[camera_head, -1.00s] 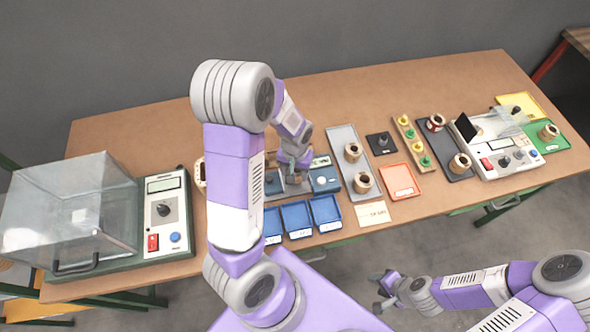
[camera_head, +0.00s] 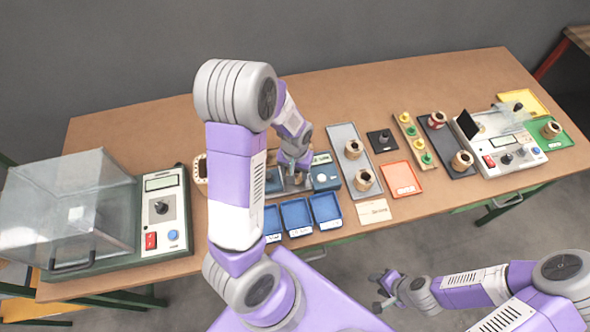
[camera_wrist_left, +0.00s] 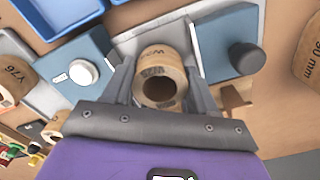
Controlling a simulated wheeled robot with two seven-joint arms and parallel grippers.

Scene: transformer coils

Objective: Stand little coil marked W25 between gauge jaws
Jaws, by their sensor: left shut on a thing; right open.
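My left gripper (camera_head: 292,172) is over the gauge in the head view, its fingers mostly hidden by my arm. In the left wrist view it (camera_wrist_left: 160,88) is shut on a small tan coil (camera_wrist_left: 162,62) with a dark bore and a marking that starts with W; the rest is hard to read. The gauge has two blue jaw blocks, one with a white knob (camera_wrist_left: 97,45) and one with a dark knob (camera_wrist_left: 222,28), on a grey plate (camera_wrist_left: 150,30). The coil appears between them; contact with the plate cannot be told. My right gripper (camera_head: 380,290) is open and empty, off the table's front.
Blue trays (camera_head: 296,218) lie in front of the gauge. A grey tray (camera_head: 345,134) with two coils stands to its right, near an orange tray (camera_head: 401,180). A clear-covered instrument (camera_head: 70,210) fills the left end; another meter (camera_head: 505,150) stands at right.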

